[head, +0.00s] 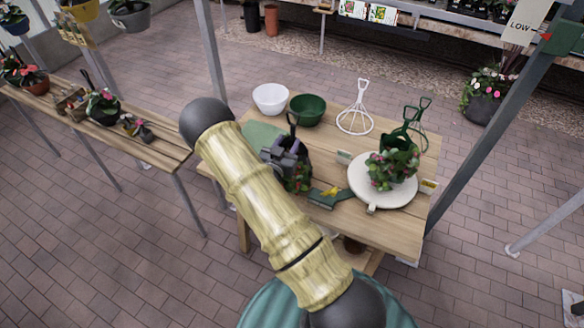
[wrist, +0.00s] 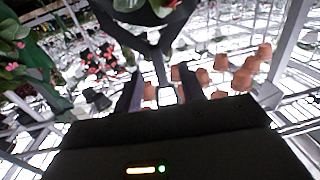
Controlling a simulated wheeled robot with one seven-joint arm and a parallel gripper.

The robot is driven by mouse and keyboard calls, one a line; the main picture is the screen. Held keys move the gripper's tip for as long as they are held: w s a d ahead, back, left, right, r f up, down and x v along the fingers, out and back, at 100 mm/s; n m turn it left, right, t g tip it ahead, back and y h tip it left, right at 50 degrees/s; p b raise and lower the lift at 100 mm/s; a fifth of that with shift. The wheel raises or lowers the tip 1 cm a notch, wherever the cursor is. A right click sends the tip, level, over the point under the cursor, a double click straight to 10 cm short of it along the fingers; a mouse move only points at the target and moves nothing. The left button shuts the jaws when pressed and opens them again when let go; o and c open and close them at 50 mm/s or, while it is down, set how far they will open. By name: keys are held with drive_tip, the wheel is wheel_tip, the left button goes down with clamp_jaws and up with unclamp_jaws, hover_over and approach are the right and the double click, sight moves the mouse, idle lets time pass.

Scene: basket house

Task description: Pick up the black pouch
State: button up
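The black pouch (head: 303,158) stands on the wooden table, with green leaves and pink flowers at its front and a thin handle rising above it. My gripper (head: 283,153) is at its near left side and hides part of it. In the wrist view the pouch (wrist: 145,38) is dark, with leaves above it, and a dark strap runs down from it between the two fingers. The fingers of my gripper (wrist: 162,90) are apart, with a visible gap. I cannot tell whether either finger touches the strap.
The table (head: 405,228) also holds a white bowl (head: 270,98), a green bowl (head: 307,110), a white wire stand (head: 356,120), a green tool (head: 328,197) and a round white plate (head: 360,190) with a potted plant (head: 393,165). A plant bench (head: 150,160) stands at left.

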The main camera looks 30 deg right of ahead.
sight(292, 135)
drive_tip(key=p+x, duration=0.3)
drive_tip(key=x, duration=0.1)
drive_tip(key=shift+s+d+r, duration=0.1)
drive_tip(key=shift+d+r, duration=0.1)
drive_tip(key=shift+r, duration=0.15)
drive_tip(key=shift+w+d+f, duration=0.2)
drive_tip(key=shift+w+d, duration=0.05)
drive_tip(key=shift+w, duration=0.1)
drive_tip(key=shift+a, duration=0.1)
drive_tip(key=shift+c, duration=0.4)
clamp_jaws()
idle(0.6)
drive_tip(key=shift+w+r, duration=0.1)
drive_tip(key=shift+r, duration=0.05)
